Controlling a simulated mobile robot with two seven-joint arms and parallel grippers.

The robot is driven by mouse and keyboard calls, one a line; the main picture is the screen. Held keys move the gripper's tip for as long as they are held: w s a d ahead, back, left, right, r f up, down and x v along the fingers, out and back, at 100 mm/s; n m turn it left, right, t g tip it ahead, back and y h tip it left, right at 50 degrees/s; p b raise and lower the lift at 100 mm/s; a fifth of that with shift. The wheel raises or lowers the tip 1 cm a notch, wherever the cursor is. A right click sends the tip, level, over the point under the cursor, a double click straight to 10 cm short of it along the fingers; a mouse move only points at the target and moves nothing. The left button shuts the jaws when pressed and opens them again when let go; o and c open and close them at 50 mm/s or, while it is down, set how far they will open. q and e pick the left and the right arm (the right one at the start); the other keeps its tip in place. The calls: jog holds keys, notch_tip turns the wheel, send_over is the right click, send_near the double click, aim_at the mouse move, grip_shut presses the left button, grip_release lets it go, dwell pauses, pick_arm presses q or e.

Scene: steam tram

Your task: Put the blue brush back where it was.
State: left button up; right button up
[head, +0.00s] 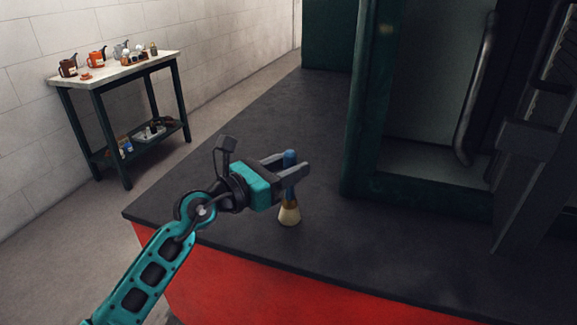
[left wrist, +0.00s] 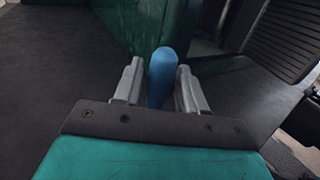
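The blue brush (head: 289,213) stands upright, bristles down, on the dark deck near its front edge. It has a blue handle, a brownish band and pale bristles. My left gripper (head: 293,168) is around the upper handle, one finger on each side. In the left wrist view the blue handle (left wrist: 161,75) is between the two fingers (left wrist: 161,85), with narrow gaps beside it, so the gripper looks open. The bristles do not show in the left wrist view. My right gripper is not in view.
The dark deck (head: 250,120) is clear behind the brush. A green frame (head: 360,120) with a doorway stands to the right. A side table (head: 125,68) with several pots and cans stands by the white wall at the far left. The deck's red front drops away below.

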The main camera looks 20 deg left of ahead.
pick_arm(q)
jog(key=shift+o, duration=1.3)
jog(key=shift+r, duration=0.15)
jog(key=b+v, duration=0.1)
jog(key=v, duration=1.1)
jog(key=shift+b, duration=0.3)
